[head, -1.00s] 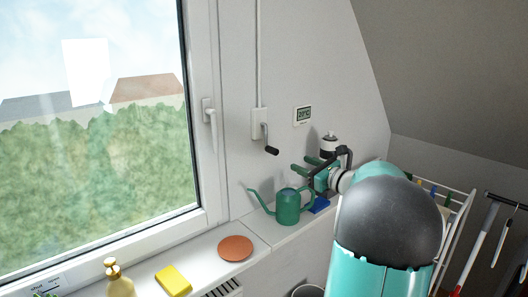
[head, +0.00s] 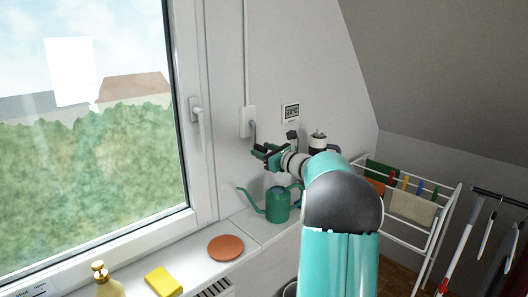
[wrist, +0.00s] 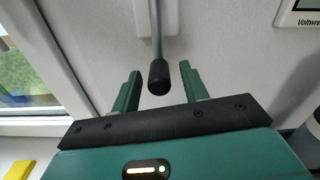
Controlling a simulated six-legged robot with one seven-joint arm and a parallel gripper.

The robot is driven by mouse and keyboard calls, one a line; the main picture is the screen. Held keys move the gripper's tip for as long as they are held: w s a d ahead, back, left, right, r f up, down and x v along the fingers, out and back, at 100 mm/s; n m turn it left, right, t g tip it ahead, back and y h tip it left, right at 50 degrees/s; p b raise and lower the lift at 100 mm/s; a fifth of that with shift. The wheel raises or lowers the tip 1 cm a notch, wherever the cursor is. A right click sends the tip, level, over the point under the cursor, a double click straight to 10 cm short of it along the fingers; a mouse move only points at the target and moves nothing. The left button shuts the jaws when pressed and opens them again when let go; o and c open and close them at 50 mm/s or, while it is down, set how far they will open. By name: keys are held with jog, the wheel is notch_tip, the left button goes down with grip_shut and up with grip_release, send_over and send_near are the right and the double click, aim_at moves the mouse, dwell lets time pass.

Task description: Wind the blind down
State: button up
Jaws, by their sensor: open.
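The blind's crank box (head: 247,121) is a small white unit on the wall right of the window, with a cord or rod running up from it. Its grey crank arm (wrist: 155,30) ends in a black knob (wrist: 159,77) in the wrist view. My gripper (head: 263,154) is just below the box in the head view, where it hides the knob. In the wrist view my gripper (wrist: 162,86) is open, one green finger on each side of the knob. The knob appears between the fingers, apart from both; its depth relative to the tips is hard to tell. No blind cloth shows.
A green watering can (head: 278,205) stands on the sill below my gripper. An orange plate (head: 226,248), a yellow sponge (head: 163,281) and a soap bottle (head: 107,284) are nearer. The window handle (head: 199,117) is left; a thermostat (head: 290,113) is right.

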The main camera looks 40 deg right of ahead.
grip_shut()
jog(key=shift+a, duration=0.15)
